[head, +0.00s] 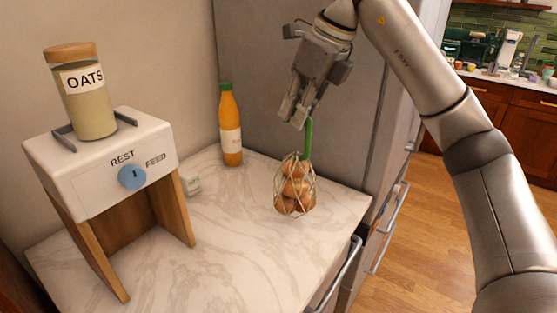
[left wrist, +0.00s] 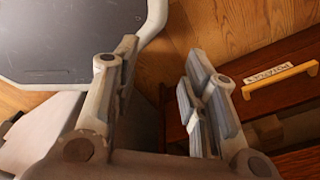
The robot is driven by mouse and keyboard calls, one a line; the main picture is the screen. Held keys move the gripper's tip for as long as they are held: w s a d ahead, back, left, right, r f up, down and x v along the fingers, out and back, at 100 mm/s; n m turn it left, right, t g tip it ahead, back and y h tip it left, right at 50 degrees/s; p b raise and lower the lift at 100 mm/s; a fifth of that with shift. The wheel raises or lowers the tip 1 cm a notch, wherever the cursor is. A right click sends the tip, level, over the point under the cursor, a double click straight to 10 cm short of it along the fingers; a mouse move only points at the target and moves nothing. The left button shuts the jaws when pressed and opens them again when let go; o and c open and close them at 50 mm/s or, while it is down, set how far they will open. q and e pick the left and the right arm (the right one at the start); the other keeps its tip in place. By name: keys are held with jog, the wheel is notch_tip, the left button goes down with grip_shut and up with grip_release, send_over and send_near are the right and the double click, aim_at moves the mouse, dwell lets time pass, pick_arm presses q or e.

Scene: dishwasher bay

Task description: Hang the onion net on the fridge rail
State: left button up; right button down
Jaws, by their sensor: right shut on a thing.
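The onion net (head: 294,190), a pale mesh with several brown onions, hangs upright below a green loop (head: 308,138) in the head view. My right gripper (head: 297,114) is above it, shut on the green loop. The net's bottom is at or just above the counter; I cannot tell if it touches. The grey fridge side (head: 262,60) stands behind it. I cannot make out the fridge rail. My left gripper (left wrist: 160,75) shows only in the left wrist view, open and empty.
An oats dispenser (head: 100,170) with a jar (head: 90,108) stands on the left of the marble counter (head: 240,235). An orange bottle (head: 230,125) stands at the back by the fridge. The counter front is clear. The left wrist view shows a wooden drawer with a yellow handle (left wrist: 280,80).

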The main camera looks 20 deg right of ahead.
pick_arm(q)
jog(key=r+p, duration=0.2)
jog(key=s+r+p, duration=0.1)
jog(key=r+p, duration=0.2)
jog(key=shift+s+a+r, duration=0.1)
jog(key=shift+a+r, duration=0.05)
jog(key=shift+r, duration=0.15)
pick_arm(e)
jog(key=w+d+f, duration=0.9)
jog(key=f, duration=0.3)
jog(key=shift+f, duration=0.25)
jog(key=c, duration=1.9)
grip_release()
jog(key=shift+s+f, duration=0.1)
jog(key=o, duration=0.4)
